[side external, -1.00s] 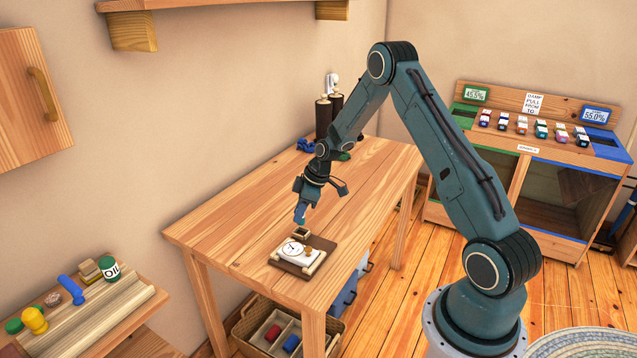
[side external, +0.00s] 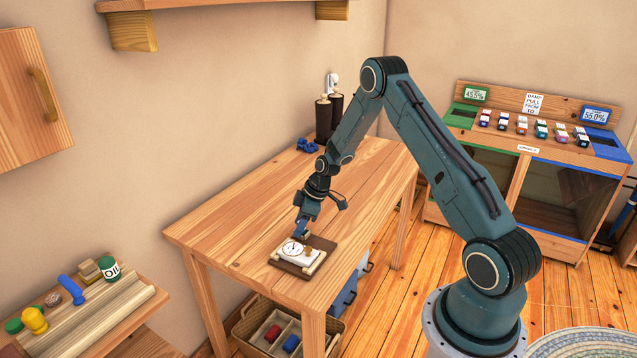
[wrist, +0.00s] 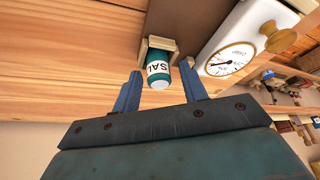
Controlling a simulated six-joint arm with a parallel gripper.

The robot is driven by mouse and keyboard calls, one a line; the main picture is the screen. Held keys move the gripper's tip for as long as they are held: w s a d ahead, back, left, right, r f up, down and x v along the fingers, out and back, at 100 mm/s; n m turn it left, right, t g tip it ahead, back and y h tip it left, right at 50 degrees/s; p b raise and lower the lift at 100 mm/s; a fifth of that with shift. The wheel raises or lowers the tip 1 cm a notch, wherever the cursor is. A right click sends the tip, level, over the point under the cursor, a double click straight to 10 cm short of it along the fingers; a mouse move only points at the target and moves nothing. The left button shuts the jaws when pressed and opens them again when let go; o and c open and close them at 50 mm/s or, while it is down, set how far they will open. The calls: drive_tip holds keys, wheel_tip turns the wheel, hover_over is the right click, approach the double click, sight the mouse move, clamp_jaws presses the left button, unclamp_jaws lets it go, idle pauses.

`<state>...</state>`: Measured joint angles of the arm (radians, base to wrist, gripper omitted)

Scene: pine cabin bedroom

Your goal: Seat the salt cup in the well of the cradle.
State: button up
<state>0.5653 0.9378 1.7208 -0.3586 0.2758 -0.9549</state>
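The salt cup (wrist: 158,72) is teal with a white label reading "SA". In the wrist view it stands within the small wooden cradle (wrist: 143,48), whose walls surround its far part. I cannot tell whether it is fully down in the well. My gripper (wrist: 161,67) is open, its two blue fingers on either side of the cup with a visible gap on each side. In the side view my gripper (side external: 303,234) is low over the cradle's place on the brown board (side external: 290,265) and hides the cup and most of the cradle.
A white dial box (wrist: 232,58) with a wooden knob sits on the board close beside the cradle. Dark bottles (side external: 323,115) and a blue object (side external: 307,146) stand at the table's back. Most of the wooden table (side external: 230,225) is clear.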

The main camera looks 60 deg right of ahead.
drive_tip(key=shift+r, duration=0.15)
drive_tip(key=v, duration=1.2)
idle(0.3)
idle(0.5)
drive_tip(key=s+a+r+m+h, duration=0.1)
drive_tip(key=s+a+r, duration=0.3)
drive_tip(key=a+r, duration=0.4)
drive_tip(key=s+a+r+m+h, duration=0.1)
drive_tip(key=s+a+r, duration=0.5)
drive_tip(key=r, duration=0.4)
drive_tip(key=s+a+r+m+t, duration=0.1)
drive_tip(key=s+a, duration=0.3)
drive_tip(key=s, duration=0.4)
drive_tip(key=s+a+r+m, duration=0.3)
drive_tip(key=s+a, duration=0.1)
drive_tip(key=s, duration=0.4)
drive_tip(key=shift+s+a+t, duration=0.2)
drive_tip(key=shift+s+t, duration=0.2)
